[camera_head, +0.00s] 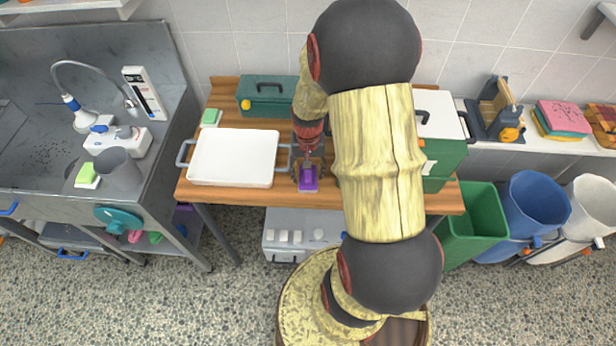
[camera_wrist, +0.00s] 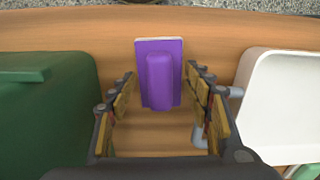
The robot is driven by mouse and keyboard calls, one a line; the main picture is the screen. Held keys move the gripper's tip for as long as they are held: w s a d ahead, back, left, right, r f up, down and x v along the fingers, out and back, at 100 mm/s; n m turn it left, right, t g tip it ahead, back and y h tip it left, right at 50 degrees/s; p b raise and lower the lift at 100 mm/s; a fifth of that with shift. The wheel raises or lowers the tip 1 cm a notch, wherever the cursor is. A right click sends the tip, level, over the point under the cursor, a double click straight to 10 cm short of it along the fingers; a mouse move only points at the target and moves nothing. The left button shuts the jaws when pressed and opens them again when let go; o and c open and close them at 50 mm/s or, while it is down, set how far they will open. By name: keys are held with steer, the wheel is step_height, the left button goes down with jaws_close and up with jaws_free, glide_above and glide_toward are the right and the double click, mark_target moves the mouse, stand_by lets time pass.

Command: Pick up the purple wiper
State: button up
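The purple wiper (camera_head: 308,178) lies on the wooden table near its front edge, to the right of the white tray. In the wrist view the wiper (camera_wrist: 159,80) is a purple block with a raised rounded grip and a pale edge along its far side. My gripper (camera_head: 309,168) is above the table at the wiper. In the wrist view my gripper (camera_wrist: 158,88) is open, with one finger on each side of the wiper. A gap shows between each finger and the purple body, so I see no contact.
The white tray (camera_head: 235,157) with grey handles stands close on the left. A green box (camera_head: 440,140) stands right of my arm, and a green toolbox (camera_head: 262,97) is at the back. The wooden table (camera_wrist: 70,32) is bare around the wiper.

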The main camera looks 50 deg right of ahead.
mark_target(308, 172)
steer(key=c, duration=0.8)
steer(key=shift+o, duration=0.2)
steer(key=shift+r, duration=0.1)
step_height(308, 172, up, 10)
steer(key=shift+f+p, duration=0.1)
steer(key=shift+p, duration=1.05)
steer(key=o, duration=0.5)
steer(key=c, duration=0.4)
